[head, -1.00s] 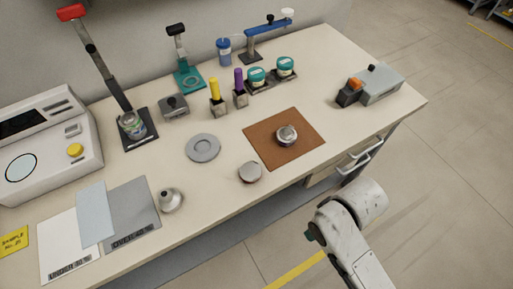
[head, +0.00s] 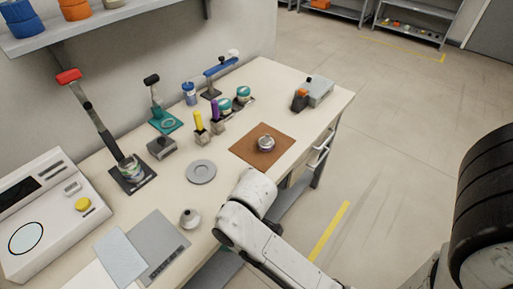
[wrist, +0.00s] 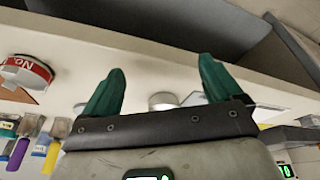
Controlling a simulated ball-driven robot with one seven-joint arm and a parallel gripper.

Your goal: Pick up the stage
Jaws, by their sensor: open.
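I cannot tell for certain which thing is the stage. A flat grey round disc (head: 201,172) lies on the table in the head view. A small round metal item (head: 265,143) sits on the brown mat (head: 245,154). A small knobbed metal item (head: 190,218) stands near the front edge. In the wrist view my gripper (wrist: 160,84) is open, its green fingers wide apart. A short pale metal cylinder (wrist: 162,101) shows between the fingers, beyond them on the table, untouched. In the head view my arm hides my gripper and part of the table front.
Yellow (head: 198,121) and purple (head: 217,109) handled tools, a lever press (head: 130,170) and a white instrument (head: 50,215) stand on the table. A shelf (head: 110,18) hangs above.

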